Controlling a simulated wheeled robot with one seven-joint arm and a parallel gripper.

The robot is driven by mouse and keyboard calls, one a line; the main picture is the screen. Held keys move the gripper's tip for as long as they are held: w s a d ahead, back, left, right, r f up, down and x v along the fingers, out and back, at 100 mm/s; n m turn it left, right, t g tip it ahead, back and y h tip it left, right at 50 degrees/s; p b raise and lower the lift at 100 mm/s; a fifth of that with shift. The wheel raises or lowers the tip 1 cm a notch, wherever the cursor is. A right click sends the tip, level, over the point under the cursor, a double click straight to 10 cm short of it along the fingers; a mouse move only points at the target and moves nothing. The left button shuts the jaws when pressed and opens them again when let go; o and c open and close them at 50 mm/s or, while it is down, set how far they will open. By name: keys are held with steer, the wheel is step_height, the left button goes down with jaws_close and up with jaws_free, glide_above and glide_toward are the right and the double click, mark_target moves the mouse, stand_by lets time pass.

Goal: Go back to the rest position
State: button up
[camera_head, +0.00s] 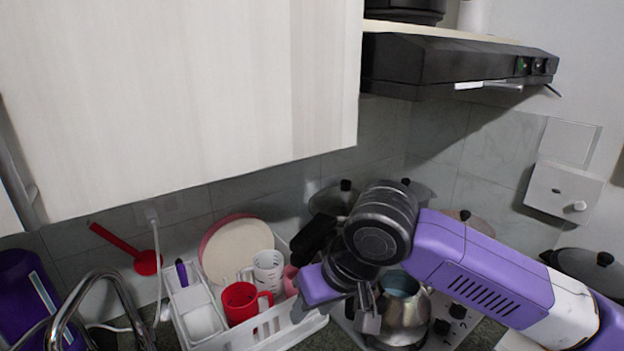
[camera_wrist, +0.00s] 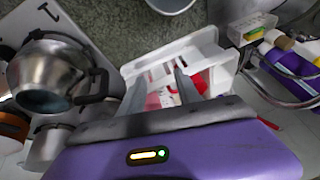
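My gripper (camera_head: 368,312) hangs at the end of my purple and black arm in the head view, in front of the dish rack and just left of a steel kettle (camera_head: 405,312). In the wrist view its two grey fingers (camera_wrist: 160,76) stand apart with nothing seen held between them. The white dish rack (camera_wrist: 205,48) lies beyond the fingers there, with red and white items in it. The kettle (camera_wrist: 42,78) is at the left of the wrist view. I cannot tell the exact gap between gripper and kettle.
The dish rack (camera_head: 309,327) holds a red mug (camera_head: 240,301), a white cup (camera_head: 267,268) and plates (camera_head: 240,248). A faucet (camera_head: 105,285) stands at left. A cabinet (camera_head: 180,90) and range hood (camera_head: 450,62) hang above. Pots (camera_head: 590,268) stand at right.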

steer(key=a+r+n+t+y, duration=0.1)
steer(key=a+r+t+y, duration=0.5)
steer(key=a+r+y, duration=0.45)
steer(key=d+r+m+t, duration=0.2)
steer(key=d+r+t, duration=0.1)
steer(key=r+t, duration=0.25)
steer(key=s+d+f+m+t+h, duration=0.35)
steer(key=s+d+f+h, duration=0.3)
steer(key=d, duration=0.35)
steer(key=s+d+f+m+t+h, duration=0.3)
steer(key=s+d+f+m+h, duration=0.3)
steer(key=d, duration=0.3)
steer(key=s+d+f+n+g, duration=0.1)
steer(key=s+f, duration=0.3)
steer(key=s, duration=0.5)
steer(key=s+d+f+n+g+h, duration=0.1)
steer(key=s+d+f+n+g, duration=0.1)
steer(key=s, duration=0.6)
steer(key=s+d+f+n+g, duration=0.2)
steer(key=s+d+f, duration=0.3)
steer(key=s+f, duration=0.3)
steer(key=shift+s+d+g+h, duration=0.2)
steer(key=shift+s+g+h, duration=0.2)
steer(key=shift+s+g, duration=0.4)
